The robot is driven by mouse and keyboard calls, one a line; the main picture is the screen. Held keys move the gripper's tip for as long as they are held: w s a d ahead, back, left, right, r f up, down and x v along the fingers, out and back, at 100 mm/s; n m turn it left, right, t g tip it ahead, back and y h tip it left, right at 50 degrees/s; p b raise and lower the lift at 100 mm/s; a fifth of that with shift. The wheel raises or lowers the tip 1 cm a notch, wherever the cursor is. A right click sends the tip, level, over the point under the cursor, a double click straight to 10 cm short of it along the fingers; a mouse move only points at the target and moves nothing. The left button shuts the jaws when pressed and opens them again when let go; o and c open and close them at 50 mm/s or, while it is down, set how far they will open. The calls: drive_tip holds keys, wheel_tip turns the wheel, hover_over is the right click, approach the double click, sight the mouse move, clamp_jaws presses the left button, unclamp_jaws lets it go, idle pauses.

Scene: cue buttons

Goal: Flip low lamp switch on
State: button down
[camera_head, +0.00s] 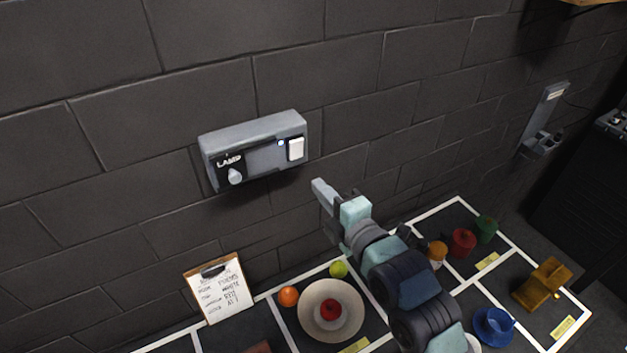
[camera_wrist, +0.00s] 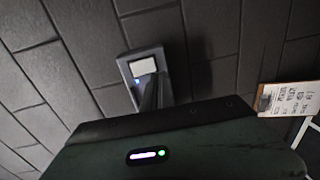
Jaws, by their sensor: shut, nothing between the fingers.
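A grey wall box labelled LAMP (camera_head: 262,162) is fixed to the dark block wall. It carries a round knob (camera_head: 235,176) at its left and a white rocker switch (camera_head: 296,149) at its right, with a small lit blue-white light beside the switch. My gripper (camera_head: 320,187) is shut and empty, just below and to the right of the box, apart from the switch in the head view. The lamp itself cannot be made out.
Below is a table with white-lined sections. The wall around the box is clear.

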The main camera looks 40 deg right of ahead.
drive_tip(key=shift+f+p+v, duration=0.2)
drive_tip(key=shift+p+v, duration=0.6)
drive_tip(key=shift+v, duration=0.7)
drive_tip(key=shift+f+p+v, duration=0.25)
drive_tip(key=shift+p+v, duration=0.55)
drive_tip(key=shift+v, duration=0.65)
